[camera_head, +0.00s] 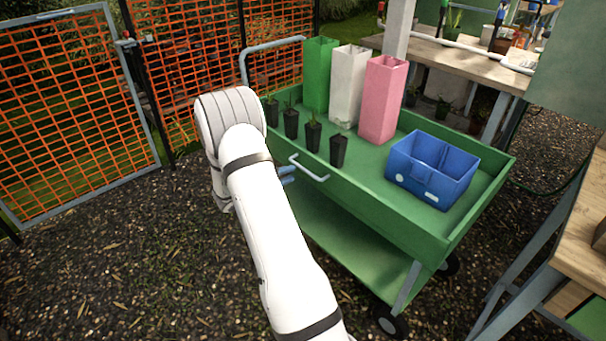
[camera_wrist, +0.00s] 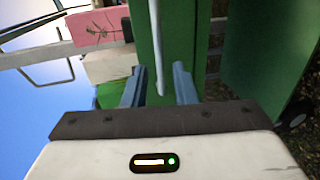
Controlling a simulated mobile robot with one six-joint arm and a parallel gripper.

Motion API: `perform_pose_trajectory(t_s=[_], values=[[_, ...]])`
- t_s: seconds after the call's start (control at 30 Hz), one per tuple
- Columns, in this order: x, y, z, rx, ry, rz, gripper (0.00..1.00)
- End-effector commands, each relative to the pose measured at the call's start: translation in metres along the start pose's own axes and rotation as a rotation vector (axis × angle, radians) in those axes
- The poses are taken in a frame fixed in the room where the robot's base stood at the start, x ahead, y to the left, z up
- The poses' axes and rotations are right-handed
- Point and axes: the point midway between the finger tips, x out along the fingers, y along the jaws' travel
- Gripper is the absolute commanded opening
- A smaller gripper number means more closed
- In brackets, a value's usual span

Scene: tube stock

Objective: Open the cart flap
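The green cart (camera_head: 478,211) stands in the middle of the head view. Its long near side is the upright flap (camera_head: 370,213), with a pale bar handle (camera_head: 309,168) near the left part of its top edge. My gripper (camera_head: 287,173) is just left of the handle, mostly hidden behind my arm. In the wrist view my gripper (camera_wrist: 159,84) is open, with one blue finger on each side of the handle (camera_wrist: 158,50). The green flap (camera_wrist: 181,35) fills the space behind it. I cannot tell whether the fingers touch the handle.
On the cart are a blue crate (camera_head: 432,168), pink (camera_head: 381,100), white (camera_head: 349,87) and green (camera_head: 319,75) tall pots, and several small black pots (camera_head: 338,151). An orange mesh gate (camera_head: 70,110) stands left. A wooden bench (camera_head: 580,235) is at right. Gravel at front left is clear.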

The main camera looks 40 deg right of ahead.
Motion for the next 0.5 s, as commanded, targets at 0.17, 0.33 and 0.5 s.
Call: perform_pose_trajectory(t_s=[0.17, 0.33, 0.5], values=[[0.029, 0.0, 0.002, 0.001, -0.005, -0.001, 0.25], [0.055, 0.0, 0.002, 0.0, -0.005, -0.001, 0.25], [0.069, 0.001, 0.001, 0.0, -0.003, -0.002, 0.25]])
